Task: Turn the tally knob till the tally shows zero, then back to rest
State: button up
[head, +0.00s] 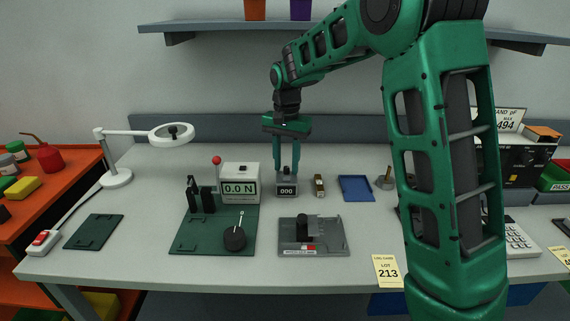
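The tally (287,191) is a small dark grey box standing on the table near the back, a little right of the white force display. Its window reads 000. My gripper (286,166) points straight down over it. The two teal fingers are apart, one at the left and one at the right of the tally's top. The tally's knob is not clearly seen; the fingers and the small size hide it. I cannot tell whether the fingers touch anything.
A display reading 0.0 N (240,188) stands on a green plate (187,240) to the left. A grey fixture with a black block (305,229) lies in front. A small brown-and-white item (319,186) and a blue tray (356,188) are close on the right.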

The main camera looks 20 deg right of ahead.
grip_shut()
jog(key=n, duration=0.6)
jog(key=shift+a+n, duration=0.1)
jog(key=shift+n, duration=0.2)
jog(key=n, duration=0.6)
jog(key=shift+r, duration=0.1)
jog(key=shift+w, duration=0.1)
dwell(0.4)
grip_release()
